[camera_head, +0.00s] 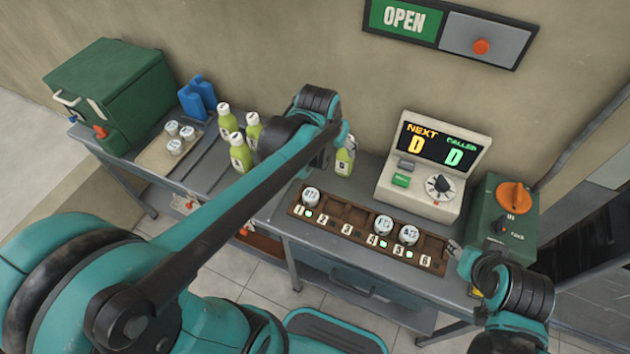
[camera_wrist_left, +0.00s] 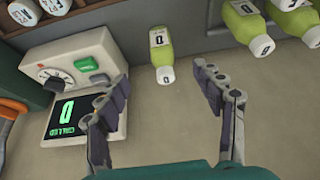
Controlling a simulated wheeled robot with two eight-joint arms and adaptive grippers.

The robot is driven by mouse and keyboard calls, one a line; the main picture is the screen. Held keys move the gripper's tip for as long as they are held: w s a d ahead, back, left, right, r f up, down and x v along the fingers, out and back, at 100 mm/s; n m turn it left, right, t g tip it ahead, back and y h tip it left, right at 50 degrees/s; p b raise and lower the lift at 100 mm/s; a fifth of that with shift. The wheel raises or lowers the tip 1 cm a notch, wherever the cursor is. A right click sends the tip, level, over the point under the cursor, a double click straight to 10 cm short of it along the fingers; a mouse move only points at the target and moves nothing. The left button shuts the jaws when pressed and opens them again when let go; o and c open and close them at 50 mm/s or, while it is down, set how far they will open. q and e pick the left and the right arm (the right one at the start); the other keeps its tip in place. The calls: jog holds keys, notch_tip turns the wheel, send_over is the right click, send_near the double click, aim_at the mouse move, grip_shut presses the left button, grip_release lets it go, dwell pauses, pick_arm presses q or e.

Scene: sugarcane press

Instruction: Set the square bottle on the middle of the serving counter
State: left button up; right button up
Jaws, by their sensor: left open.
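A green bottle with a white cap and label (camera_head: 344,160) stands alone on the grey serving counter (camera_head: 270,207), left of the number display. My left gripper (camera_head: 328,156) is beside it, partly hiding it. In the left wrist view, the left gripper (camera_wrist_left: 157,78) is open and empty, with the bottle (camera_wrist_left: 160,48) showing between and beyond its fingers, apart from them. Several similar bottles (camera_head: 240,153) stand further left, partly behind my left arm. I cannot tell which bottle is square. My right gripper (camera_head: 466,262) is at the counter's front right; its jaw opening is unclear.
A numbered rack (camera_head: 345,232) holding several white-lidded jars lies along the front edge. The number display (camera_head: 437,158) and a green box with an orange knob (camera_head: 503,212) stand right. A green cooler (camera_head: 110,92), blue containers (camera_head: 198,98) and a jar tray (camera_head: 157,154) stand left.

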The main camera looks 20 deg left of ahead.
pick_arm(q)
jog(key=s+t, duration=0.2)
jog(key=s, duration=1.4)
jog(key=shift+a, duration=0.15)
jog(key=shift+f, duration=0.1)
